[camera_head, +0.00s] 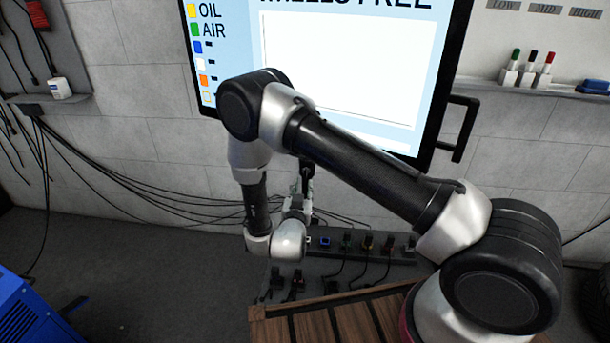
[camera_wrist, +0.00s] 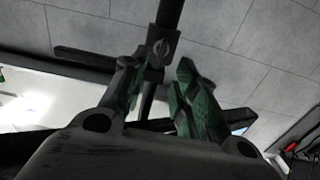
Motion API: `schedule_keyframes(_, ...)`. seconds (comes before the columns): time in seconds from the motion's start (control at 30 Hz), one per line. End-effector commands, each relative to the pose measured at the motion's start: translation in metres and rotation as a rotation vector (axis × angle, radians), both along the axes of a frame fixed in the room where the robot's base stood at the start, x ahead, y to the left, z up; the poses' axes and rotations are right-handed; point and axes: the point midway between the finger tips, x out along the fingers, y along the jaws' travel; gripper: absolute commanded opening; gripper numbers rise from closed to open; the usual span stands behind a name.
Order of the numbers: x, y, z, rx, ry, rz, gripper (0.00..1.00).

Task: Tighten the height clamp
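In the wrist view a dark upright post carries a grey clamp with a small metal knob or screw (camera_wrist: 160,50), which I take to be the height clamp. A dark bar crosses behind it. My gripper (camera_wrist: 157,75) shows two fingers with green pads, spread apart, with the clamp between and just beyond their tips. A dark piece below the clamp shows in the gap; I cannot tell whether a finger touches it. In the head view my gripper (camera_head: 302,190) is small, under the screen, partly hidden by my arm, and a dark fitting (camera_head: 306,168) is just above it.
A large screen (camera_head: 340,70) with a side handle (camera_head: 458,128) hangs behind my arm. Below are a socket strip (camera_head: 365,243) with plugs and cables and a slatted wooden top (camera_head: 340,320). A blue machine (camera_head: 35,310) stands at lower left. The floor at left is mostly clear.

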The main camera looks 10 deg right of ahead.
Motion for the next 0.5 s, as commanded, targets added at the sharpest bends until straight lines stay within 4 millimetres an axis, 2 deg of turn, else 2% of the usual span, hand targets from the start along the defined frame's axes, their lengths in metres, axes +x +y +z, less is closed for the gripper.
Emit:
schedule_keyframes(0.17, 0.016, -0.006, 0.006, -0.003, -0.024, -0.001, 0.29)
schedule_keyframes(0.5, 0.066, -0.021, 0.005, -0.003, -0.021, 0.001, 0.29)
